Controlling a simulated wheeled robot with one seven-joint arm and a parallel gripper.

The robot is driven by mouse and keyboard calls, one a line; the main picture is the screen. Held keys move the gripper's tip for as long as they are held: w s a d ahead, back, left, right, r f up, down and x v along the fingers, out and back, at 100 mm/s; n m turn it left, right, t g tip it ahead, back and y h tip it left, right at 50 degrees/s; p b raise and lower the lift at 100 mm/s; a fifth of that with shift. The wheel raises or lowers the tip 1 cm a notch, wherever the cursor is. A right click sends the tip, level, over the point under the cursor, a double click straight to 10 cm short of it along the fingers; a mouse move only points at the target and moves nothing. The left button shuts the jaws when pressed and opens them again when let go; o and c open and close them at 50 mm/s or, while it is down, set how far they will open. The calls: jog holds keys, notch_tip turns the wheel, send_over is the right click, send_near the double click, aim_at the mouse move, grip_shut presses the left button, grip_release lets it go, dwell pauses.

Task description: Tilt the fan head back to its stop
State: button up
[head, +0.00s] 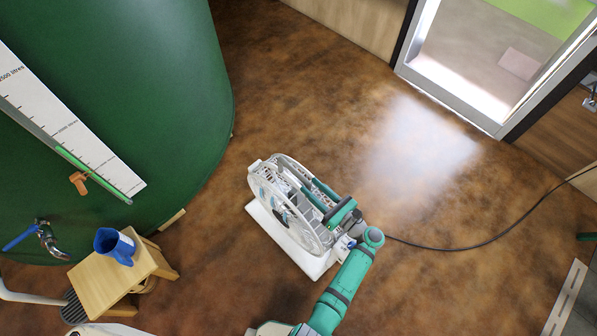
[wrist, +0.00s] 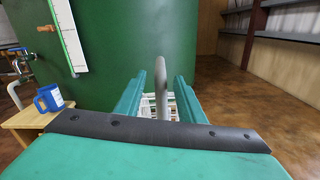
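The white floor fan (head: 284,210) stands on a pale base plate (head: 312,268) on the brown floor. Its round grilled head faces the lower left, and I cannot tell its exact tilt. My gripper (head: 318,196) reaches over the back of the fan head from the lower right. In the wrist view, my two teal fingers (wrist: 158,98) are apart, one on each side of a grey upright bar of the fan (wrist: 161,75). Gaps show between the bar and both fingers. Part of the white grille shows low between the fingers. The back of the fan is partly hidden by my arm.
A large green tank (head: 130,60) stands left of the fan. A wooden stool (head: 105,283) with a blue jug (head: 118,248) is at the lower left. A black cable (head: 450,248) runs right across the floor. Open floor lies right of the fan, toward the doorway (head: 450,80).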

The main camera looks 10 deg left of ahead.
aim_at(294, 172)
jog(key=x, duration=0.9)
jog(key=shift+w+a, duration=0.15)
jog(key=shift+a, duration=0.15)
jog(key=shift+c, duration=0.4)
